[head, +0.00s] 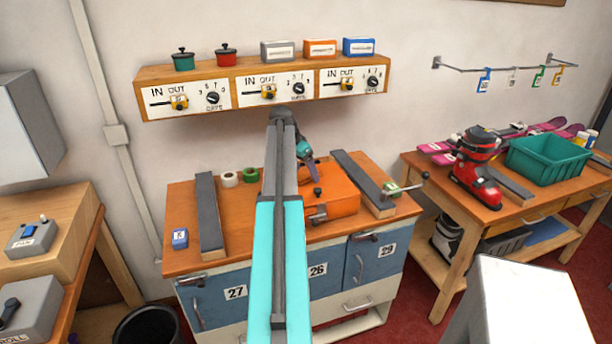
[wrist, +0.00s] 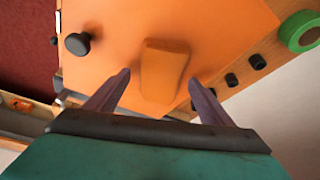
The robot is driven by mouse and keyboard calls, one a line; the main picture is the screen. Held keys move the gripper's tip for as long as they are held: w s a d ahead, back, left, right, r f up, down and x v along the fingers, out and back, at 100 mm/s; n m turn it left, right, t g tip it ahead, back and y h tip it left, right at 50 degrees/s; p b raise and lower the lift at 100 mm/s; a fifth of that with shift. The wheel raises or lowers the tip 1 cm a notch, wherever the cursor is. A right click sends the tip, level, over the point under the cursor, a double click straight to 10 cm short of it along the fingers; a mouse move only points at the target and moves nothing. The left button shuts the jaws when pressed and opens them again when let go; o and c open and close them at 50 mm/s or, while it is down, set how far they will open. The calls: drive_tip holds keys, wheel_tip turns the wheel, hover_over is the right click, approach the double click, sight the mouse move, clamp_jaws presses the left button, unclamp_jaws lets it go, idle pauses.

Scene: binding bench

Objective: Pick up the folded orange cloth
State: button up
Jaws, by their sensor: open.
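The folded orange cloth (wrist: 165,68) is a small rounded block in the wrist view, lying on a flat orange surface (wrist: 115,35) of nearly the same colour. My gripper (wrist: 160,78) is open, with one finger on each side of the cloth's near end in the picture. No contact shows, and the remaining height above the cloth is hard to judge. In the head view my gripper (head: 313,174) points down over the orange box (head: 340,190) on the bench. I cannot make out the cloth there against the orange; my arm hides part of the box.
Dark bars (head: 209,215) (head: 362,182) flank the box on the bench top. A green roll (head: 251,174) and a white roll (head: 229,180) lie behind. A control shelf (head: 236,90) hangs above. In the wrist view, a black knob (wrist: 77,43) and small black pegs (wrist: 232,79) stand near the cloth.

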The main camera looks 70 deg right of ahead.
sight(304, 173)
idle(0.3)
drive_tip(key=c, duration=1.2)
drive_tip(key=shift+r, duration=0.15)
drive_tip(key=shift+r+b, duration=0.75)
drive_tip(key=shift+r, duration=0.9)
drive_tip(key=s+a+b, duration=0.1)
drive_tip(key=a, duration=0.3)
drive_tip(key=s+a+b, duration=0.1)
drive_tip(key=s+a, duration=0.1)
drive_tip(key=a, duration=0.2)
drive_tip(key=s+a+r+b, duration=0.1)
drive_tip(key=s+a, duration=0.1)
drive_tip(key=a, duration=0.2)
drive_tip(key=shift+a, duration=0.35)
drive_tip(key=shift+s+a+r, duration=0.1)
drive_tip(key=shift+s+a, duration=0.1)
drive_tip(key=shift+a, duration=0.35)
drive_tip(key=shift+s+a+r, duration=0.1)
drive_tip(key=shift+s+a, duration=0.1)
drive_tip(key=shift+a, duration=0.35)
